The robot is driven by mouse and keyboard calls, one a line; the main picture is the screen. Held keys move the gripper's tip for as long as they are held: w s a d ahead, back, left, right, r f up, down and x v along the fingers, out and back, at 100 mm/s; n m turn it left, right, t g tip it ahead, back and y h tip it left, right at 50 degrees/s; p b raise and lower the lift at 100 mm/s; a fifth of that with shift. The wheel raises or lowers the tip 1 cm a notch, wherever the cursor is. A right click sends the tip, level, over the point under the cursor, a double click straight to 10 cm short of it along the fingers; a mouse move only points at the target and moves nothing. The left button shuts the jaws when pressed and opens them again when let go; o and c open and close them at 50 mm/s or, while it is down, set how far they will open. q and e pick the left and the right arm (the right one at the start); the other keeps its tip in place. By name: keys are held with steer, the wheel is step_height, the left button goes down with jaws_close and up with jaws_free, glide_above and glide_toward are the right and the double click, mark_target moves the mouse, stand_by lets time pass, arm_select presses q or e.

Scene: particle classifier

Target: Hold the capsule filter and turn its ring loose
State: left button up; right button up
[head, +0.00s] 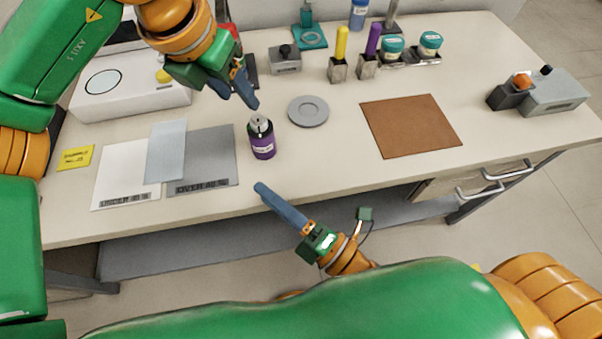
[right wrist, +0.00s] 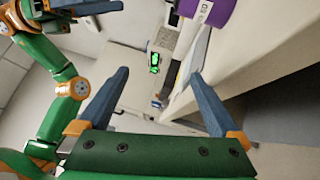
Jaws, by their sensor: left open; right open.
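The capsule filter (head: 263,146) stands upright on the table, purple with a pale label. A dark and silver-grey top is on it; I cannot clearly tell the ring apart there. In the right wrist view its purple body (right wrist: 208,10) is cut off by the top edge. My left gripper (head: 249,101) is open, its blue fingers pointing down just above and left of the capsule's top, apparently holding nothing. My right gripper (head: 263,188) is open and empty in front of the table edge, below the capsule in the picture. Its spread fingers show in the right wrist view (right wrist: 158,74).
A round grey dish (head: 308,111) lies right of the capsule. A brown mat (head: 411,126) lies farther right. Grey (head: 213,150) and white (head: 122,175) sheets lie left. A white device (head: 130,88) stands back left. Holders with yellow and purple tools (head: 367,66) stand behind.

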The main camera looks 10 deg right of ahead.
mark_target(270, 145)
steer(key=w+d+n+h, duration=0.1)
steer(key=d+n, duration=0.1)
steer(key=n, duration=0.2)
steer(key=w+d+f+n+h, duration=0.1)
steer(key=n, duration=0.3)
steer(key=w+d+n+h, duration=0.2)
steer(key=n, duration=0.3)
steer(key=shift+w+d+f+t, duration=0.1)
steer(key=shift+d+f+t, duration=0.15)
steer(key=shift+d+t, duration=0.15)
steer(key=shift+w+f+n, duration=0.1)
steer(key=shift+w+n, duration=0.15)
steer(key=shift+n, duration=0.05)
steer(key=x, duration=1.1)
steer(key=shift+w+a+f, duration=0.15)
steer(key=shift+w+f, duration=0.05)
steer(key=shift+w, duration=0.15)
jaws_close()
steer(key=c, duration=0.7)
jaws_free()
steer(key=shift+c, duration=0.2)
jaws_close()
